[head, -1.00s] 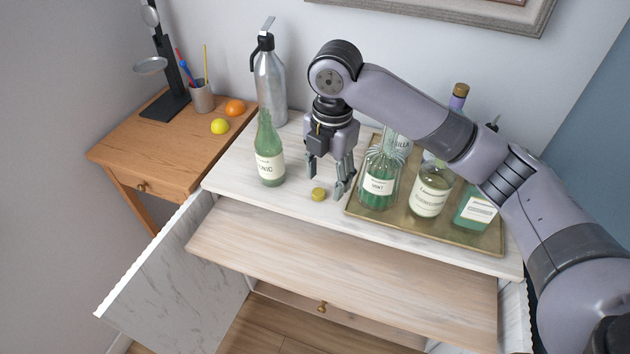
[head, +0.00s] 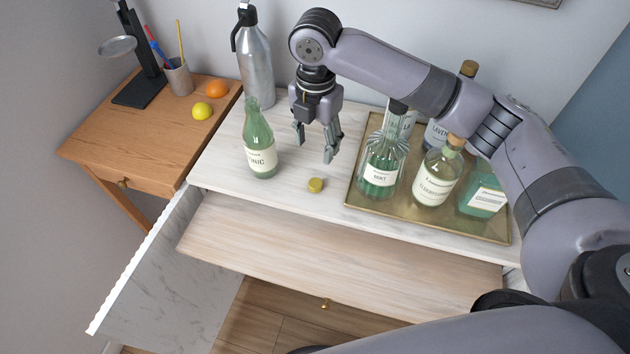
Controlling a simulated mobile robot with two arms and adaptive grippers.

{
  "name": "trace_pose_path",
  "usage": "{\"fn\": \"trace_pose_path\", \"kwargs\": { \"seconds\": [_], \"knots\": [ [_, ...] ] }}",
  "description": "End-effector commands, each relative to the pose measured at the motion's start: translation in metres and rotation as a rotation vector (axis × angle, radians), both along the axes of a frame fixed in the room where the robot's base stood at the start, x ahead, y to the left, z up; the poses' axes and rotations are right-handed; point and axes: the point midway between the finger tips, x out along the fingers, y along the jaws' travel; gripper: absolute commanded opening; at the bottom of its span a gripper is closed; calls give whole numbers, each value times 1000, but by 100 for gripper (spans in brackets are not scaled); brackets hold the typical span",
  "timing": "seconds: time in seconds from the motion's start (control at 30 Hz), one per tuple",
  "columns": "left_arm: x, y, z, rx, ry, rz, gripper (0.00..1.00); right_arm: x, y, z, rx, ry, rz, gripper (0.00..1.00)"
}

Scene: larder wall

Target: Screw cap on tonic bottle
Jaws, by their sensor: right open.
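The tonic bottle (head: 260,143) is green glass with a white label. It stands upright on the white marble-look top, left of my right gripper, and no cap shows on its mouth. A small yellow-gold cap (head: 316,185) lies on the top to the right of the bottle, near the front edge. My right gripper (head: 315,152) points down with its fingers apart and nothing between them. It is above and behind the cap, touching neither cap nor bottle as far as I can see. My left gripper is not in view.
A brass tray (head: 400,217) with several bottles stands to the right, partly behind my right arm. A silver siphon bottle (head: 256,70) stands at the back left. A pull-out wooden board (head: 330,257) is below. A wooden side table (head: 120,140) holds a lemon and an orange.

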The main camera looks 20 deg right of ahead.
Motion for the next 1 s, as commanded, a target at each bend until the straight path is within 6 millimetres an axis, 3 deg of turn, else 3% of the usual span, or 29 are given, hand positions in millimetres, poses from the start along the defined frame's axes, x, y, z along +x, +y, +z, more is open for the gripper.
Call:
{"fn": "trace_pose_path", "kwargs": {
  "seconds": [0.1, 0.2, 0.4, 0.6, 0.87, 1.0],
  "knots": [
    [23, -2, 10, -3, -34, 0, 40, -1, 0, -25, -1, 6, -1, 51],
    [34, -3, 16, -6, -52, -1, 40, -1, 0, -46, -2, 5, -1, 51],
    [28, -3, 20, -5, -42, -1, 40, -1, 0, -77, -1, 2, 0, 51],
    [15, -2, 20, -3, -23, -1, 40, 0, 0, -84, 1, -1, 1, 51],
    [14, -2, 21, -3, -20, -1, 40, 0, 0, -86, -1, 1, 0, 51],
    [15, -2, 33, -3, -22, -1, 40, 1, 0, -102, -2, 5, -1, 51]
  ]
}}
